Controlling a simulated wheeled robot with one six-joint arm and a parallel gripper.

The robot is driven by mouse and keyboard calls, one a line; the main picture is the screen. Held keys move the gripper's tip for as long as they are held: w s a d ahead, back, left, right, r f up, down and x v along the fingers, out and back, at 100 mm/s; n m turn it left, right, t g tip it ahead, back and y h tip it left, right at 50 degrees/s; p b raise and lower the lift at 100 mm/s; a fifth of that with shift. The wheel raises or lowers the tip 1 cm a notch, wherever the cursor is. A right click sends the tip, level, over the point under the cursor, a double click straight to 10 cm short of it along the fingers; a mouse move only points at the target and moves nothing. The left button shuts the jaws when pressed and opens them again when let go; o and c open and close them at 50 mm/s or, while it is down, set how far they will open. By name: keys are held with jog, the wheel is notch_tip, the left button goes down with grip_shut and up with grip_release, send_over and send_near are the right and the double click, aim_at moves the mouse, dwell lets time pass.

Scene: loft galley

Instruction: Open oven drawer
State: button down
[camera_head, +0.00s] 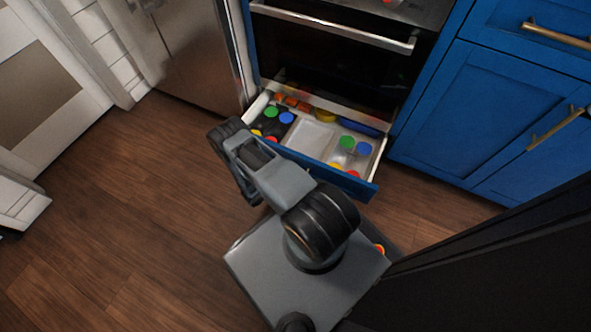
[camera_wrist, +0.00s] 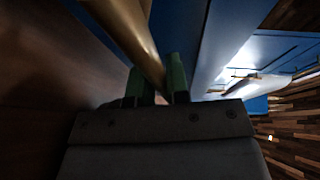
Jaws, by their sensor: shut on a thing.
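The oven drawer (camera_head: 345,178) has a blue front and stands pulled out below the oven (camera_head: 315,55) in the head view. Its light interior shows. In the wrist view, a brass handle (camera_wrist: 133,38) runs along the blue drawer front (camera_wrist: 185,35). My gripper (camera_wrist: 161,82), with green fingertips, is shut on this handle. In the head view my arm covers part of the drawer's left front, and the gripper and handle are hidden.
Several jars with coloured lids (camera_head: 271,112) lie in the drawer around a pale tray (camera_head: 312,138). Blue cabinets (camera_head: 490,110) with brass handles stand to the right. A steel fridge (camera_head: 190,50) stands to the left. Wood floor (camera_head: 130,190) is clear at left.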

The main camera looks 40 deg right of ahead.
jog(key=shift+a, duration=0.3)
jog(key=c, duration=1.1)
grip_release()
jog(key=shift+s, duration=0.1)
jog(key=a+r+p, duration=0.2)
jog(key=a, duration=1.1)
jog(key=shift+a+r+p, duration=0.2)
jog(key=shift+a+p, duration=0.1)
jog(key=shift+p, duration=0.1)
